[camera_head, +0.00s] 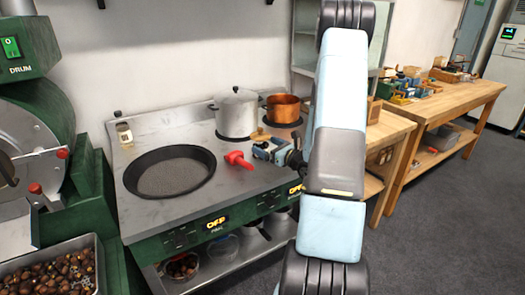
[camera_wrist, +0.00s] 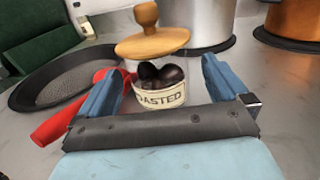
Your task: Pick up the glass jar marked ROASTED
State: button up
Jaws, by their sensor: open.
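The glass jar marked ROASTED (camera_wrist: 160,97) stands on the steel counter in the wrist view. It holds dark chestnuts and has a wooden lid with a round knob (camera_wrist: 147,14). Its label faces me and is partly cut off at the left. My gripper (camera_wrist: 163,70) is open, with one blue finger on each side of the jar. I cannot tell whether either finger touches it. In the head view my gripper (camera_head: 265,150) is low over the counter and hides most of the jar; the lid (camera_head: 260,133) shows just behind it.
A red handle (camera_head: 238,160) lies left of my gripper, close to the left finger in the wrist view. A black round pan (camera_head: 170,172) is further left. A steel pot (camera_head: 236,113) and a copper pot (camera_head: 284,107) stand behind. Counter to the right looks clear.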

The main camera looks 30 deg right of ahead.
jog(key=x, duration=0.4)
jog(key=shift+w+a+r, duration=0.1)
jog(key=shift+a, duration=0.05)
jog(key=shift+c, duration=0.4)
jog(key=c, duration=1.1)
jog(key=shift+r, duration=0.1)
jog(key=shift+c, duration=0.2)
